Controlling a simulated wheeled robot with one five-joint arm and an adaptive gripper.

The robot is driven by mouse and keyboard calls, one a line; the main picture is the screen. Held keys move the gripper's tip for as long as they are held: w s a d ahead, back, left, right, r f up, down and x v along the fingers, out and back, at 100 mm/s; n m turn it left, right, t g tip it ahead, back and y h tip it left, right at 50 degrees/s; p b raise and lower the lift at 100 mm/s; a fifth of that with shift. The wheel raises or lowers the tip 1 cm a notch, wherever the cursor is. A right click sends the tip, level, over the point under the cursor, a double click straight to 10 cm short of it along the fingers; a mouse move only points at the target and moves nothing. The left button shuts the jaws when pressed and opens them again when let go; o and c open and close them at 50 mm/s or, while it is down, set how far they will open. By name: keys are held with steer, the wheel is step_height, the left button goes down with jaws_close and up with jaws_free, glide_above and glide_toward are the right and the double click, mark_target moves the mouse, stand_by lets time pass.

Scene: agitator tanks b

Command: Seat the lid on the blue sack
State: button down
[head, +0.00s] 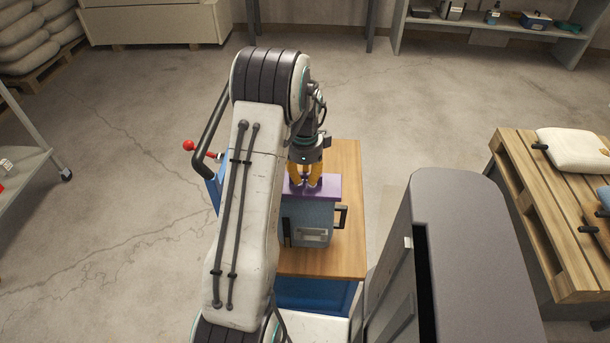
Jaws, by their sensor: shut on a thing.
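A purple lid (328,188) is at the top of a blue-grey, box-like container (312,214), which may be what the task calls the blue sack. The container has a dark handle on its right side and stands on a wooden-topped bench (345,258). My gripper (304,184) points down with yellow fingers shut on the raised middle of the lid. The lid covers the container's top from this angle. I cannot tell whether it rests on the rim or hovers just above. My arm hides the left part of the lid and container.
A wooden pallet (520,185) at right carries a white sack (575,148) and a partly cut-off blue item (604,198). A red-knobbed lever (189,146) sticks out left of the bench. Shelving (500,28) stands at the back right. Open floor lies behind the bench.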

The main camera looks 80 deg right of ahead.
steer(key=shift+f+b, duration=0.55)
steer(key=shift+f, duration=0.25)
steer(key=c, duration=1.1)
jaws_free()
step_height(320, 180, up, 12)
steer(key=shift+a+r, duration=0.1)
steer(key=shift+a, duration=0.05)
